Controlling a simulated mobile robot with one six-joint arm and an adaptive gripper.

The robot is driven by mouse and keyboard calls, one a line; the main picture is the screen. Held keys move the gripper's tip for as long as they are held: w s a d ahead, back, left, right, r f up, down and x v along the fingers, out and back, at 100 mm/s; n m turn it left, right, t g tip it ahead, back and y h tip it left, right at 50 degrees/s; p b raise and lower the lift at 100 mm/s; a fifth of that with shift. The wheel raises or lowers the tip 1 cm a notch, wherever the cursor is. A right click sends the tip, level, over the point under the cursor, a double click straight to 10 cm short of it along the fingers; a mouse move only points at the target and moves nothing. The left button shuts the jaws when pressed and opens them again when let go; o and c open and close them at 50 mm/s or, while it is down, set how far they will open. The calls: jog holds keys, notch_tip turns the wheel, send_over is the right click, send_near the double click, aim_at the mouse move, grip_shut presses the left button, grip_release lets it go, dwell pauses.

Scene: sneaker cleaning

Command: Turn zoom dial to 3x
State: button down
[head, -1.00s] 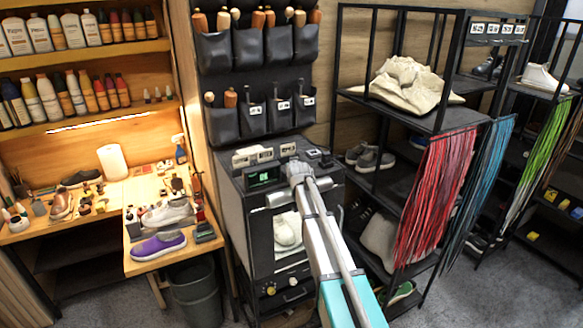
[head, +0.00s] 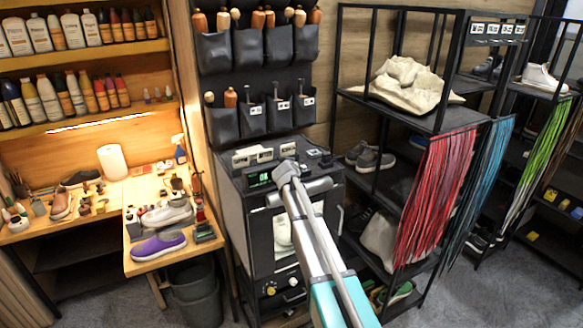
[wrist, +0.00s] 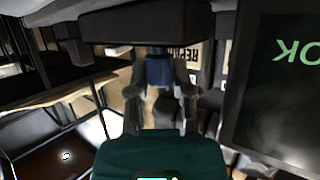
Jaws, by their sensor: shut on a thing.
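My gripper (wrist: 160,88) shows in the wrist view, its two fingers shut on a small blue-grey part (wrist: 158,70). I cannot tell whether this part is the zoom dial; no 3x marking is readable. A dark screen (wrist: 285,80) with green "OK", seen upside down, is right of the fingers. In the head view the black machine (head: 228,215) has a small green-lit display (head: 259,179) on its upper front. My arm's end is at the machine's top front, just right of that display, and hides the fingers and what they hold.
A whitish shoe (head: 283,232) is in the machine's front opening, partly behind my arm. Small labelled blocks (head: 253,155) stand on its top. A bench (head: 150,262) with shoes is at left, a bin (head: 197,296) below. A black shoe rack (head: 437,122) is close at right.

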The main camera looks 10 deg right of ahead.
jog(key=shift+s, duration=0.1)
dwell(0.3)
jog(key=shift+c, duration=2.4)
grip_release()
